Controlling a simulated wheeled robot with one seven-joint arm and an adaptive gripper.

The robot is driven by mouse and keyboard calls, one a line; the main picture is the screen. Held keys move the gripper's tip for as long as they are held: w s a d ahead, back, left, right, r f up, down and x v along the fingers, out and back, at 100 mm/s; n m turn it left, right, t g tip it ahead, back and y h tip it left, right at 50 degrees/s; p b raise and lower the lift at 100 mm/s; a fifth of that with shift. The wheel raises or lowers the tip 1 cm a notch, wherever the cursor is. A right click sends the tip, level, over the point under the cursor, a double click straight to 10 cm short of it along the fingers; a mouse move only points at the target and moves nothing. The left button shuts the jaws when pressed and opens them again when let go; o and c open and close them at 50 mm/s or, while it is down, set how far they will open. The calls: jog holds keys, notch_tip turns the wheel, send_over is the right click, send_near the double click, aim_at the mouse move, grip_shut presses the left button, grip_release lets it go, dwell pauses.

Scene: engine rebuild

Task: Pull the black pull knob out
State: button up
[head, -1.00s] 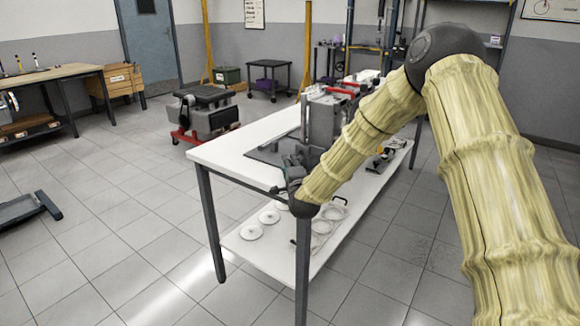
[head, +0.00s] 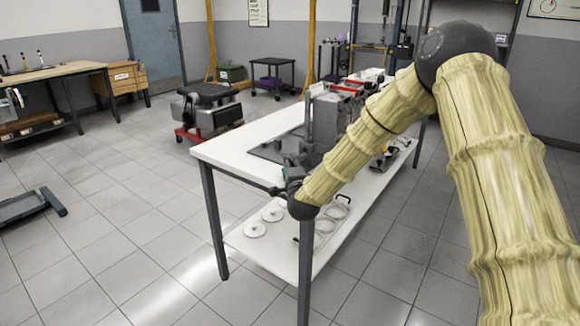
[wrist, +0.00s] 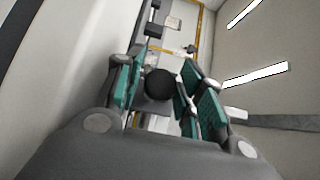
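The black pull knob (wrist: 160,83) is a dark round ball in the middle of the wrist view. It sits between the green-padded fingers of my gripper (wrist: 164,92). The left finger and right finger lie close on either side of it; I cannot tell whether both pads press on it. In the head view my gripper (head: 291,172) is at the near end of the white table (head: 232,150), beside grey machine parts. The knob cannot be made out there, as my wrist and these parts cover that spot.
A grey engine-like block (head: 325,115) stands on the table behind my gripper. White discs (head: 255,230) and clear rings lie on the lower shelf (head: 245,245). A red-based machine (head: 208,112) stands behind left.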

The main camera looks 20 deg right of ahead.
jog(key=s+a, duration=0.1)
jog(key=s, duration=1)
jog(key=shift+s+a, duration=0.3)
jog(key=shift+s, duration=0.1)
